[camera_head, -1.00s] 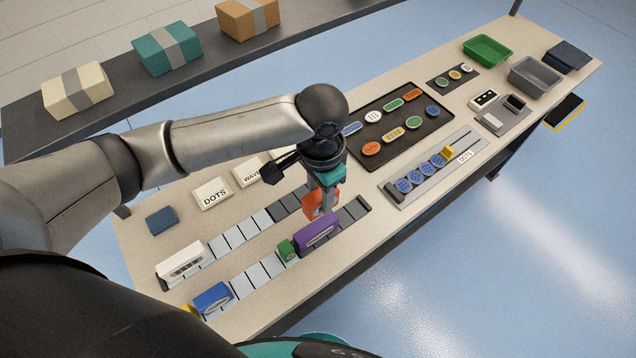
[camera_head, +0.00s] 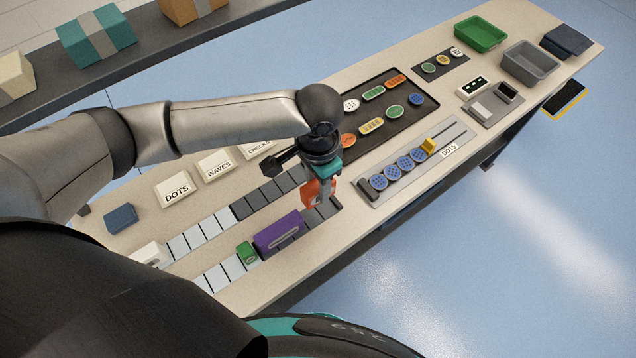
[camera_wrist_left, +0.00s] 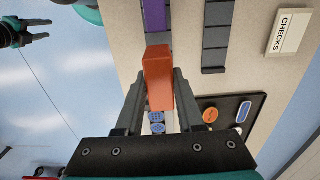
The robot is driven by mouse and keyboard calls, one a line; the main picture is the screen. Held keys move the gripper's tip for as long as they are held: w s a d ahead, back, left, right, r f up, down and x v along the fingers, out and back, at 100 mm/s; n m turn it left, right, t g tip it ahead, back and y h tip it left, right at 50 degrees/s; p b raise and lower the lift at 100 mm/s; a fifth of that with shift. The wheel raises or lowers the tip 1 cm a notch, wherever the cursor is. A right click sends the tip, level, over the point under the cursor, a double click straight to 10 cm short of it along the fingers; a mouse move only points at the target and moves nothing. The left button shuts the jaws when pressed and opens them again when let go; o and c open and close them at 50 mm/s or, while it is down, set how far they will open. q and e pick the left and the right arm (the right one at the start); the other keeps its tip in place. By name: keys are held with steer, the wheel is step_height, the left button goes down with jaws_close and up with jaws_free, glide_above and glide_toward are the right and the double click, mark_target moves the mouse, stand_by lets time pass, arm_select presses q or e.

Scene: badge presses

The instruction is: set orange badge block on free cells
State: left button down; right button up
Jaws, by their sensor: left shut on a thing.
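My left gripper (camera_head: 322,198) is shut on an orange block (camera_head: 312,192), held over the right end of the front strip. The block also shows between the fingers in the left wrist view (camera_wrist_left: 158,80). A purple block (camera_head: 278,232) sits on the front strip, left of the held block, with a green block (camera_head: 246,253) beside it. Dark bare cells (camera_head: 328,207) show right of the purple block; the held block partly hides this area. I cannot tell its height above them. My right gripper (camera_wrist_left: 38,32) hangs open and empty at the upper left of the wrist view.
The back strip (camera_head: 205,227) has bare light and dark cells. Labelled plates (camera_head: 175,188) stand behind it. A dark badge tray (camera_head: 405,122) and a rail of blue badges (camera_head: 405,164) lie to the right. Green (camera_head: 482,34) and grey (camera_head: 530,63) bins stand farther off.

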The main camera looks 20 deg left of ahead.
arm_select(q)
step_height(320, 180, down, 6)
steer(key=b, duration=0.3)
steer(key=shift+r, duration=0.1)
steer(key=shift+f+b, duration=0.5)
steer(key=shift+f, duration=0.3)
steer(key=shift+f, duration=0.25)
steer(key=shift+c, duration=2.2)
jaws_free()
step_height(320, 180, up, 11)
steer(key=p, duration=1.3)
